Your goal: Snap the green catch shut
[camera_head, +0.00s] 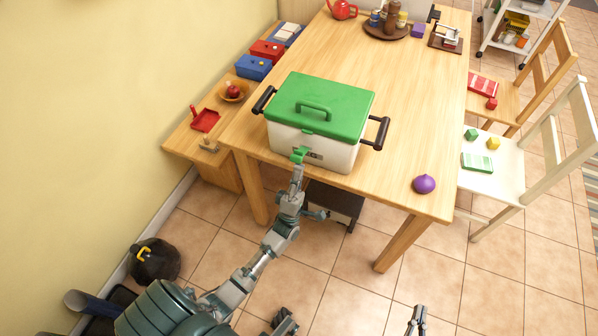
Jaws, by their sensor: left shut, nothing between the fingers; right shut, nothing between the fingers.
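The cooler box with a white body (287,139) and a green lid (335,95) stands on the wooden table near its left front corner. Its lid lies down on the body. The green catch (299,154) is at the front of the box, below the lid's edge. It seems to stick out from the front; whether it is latched is too small to tell. My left gripper (297,170) is shut and empty, right at the catch from the front; touching or just apart, I cannot tell. My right gripper (418,312) is shut and empty, low over the floor, away from the table.
Dark handles (264,99) stick out at both box sides. A purple onion-like thing (424,184) lies at the table's front right. A brown tray (386,29) with jars and a red teapot (342,9) stand at the back. A white chair (494,165) is at the right.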

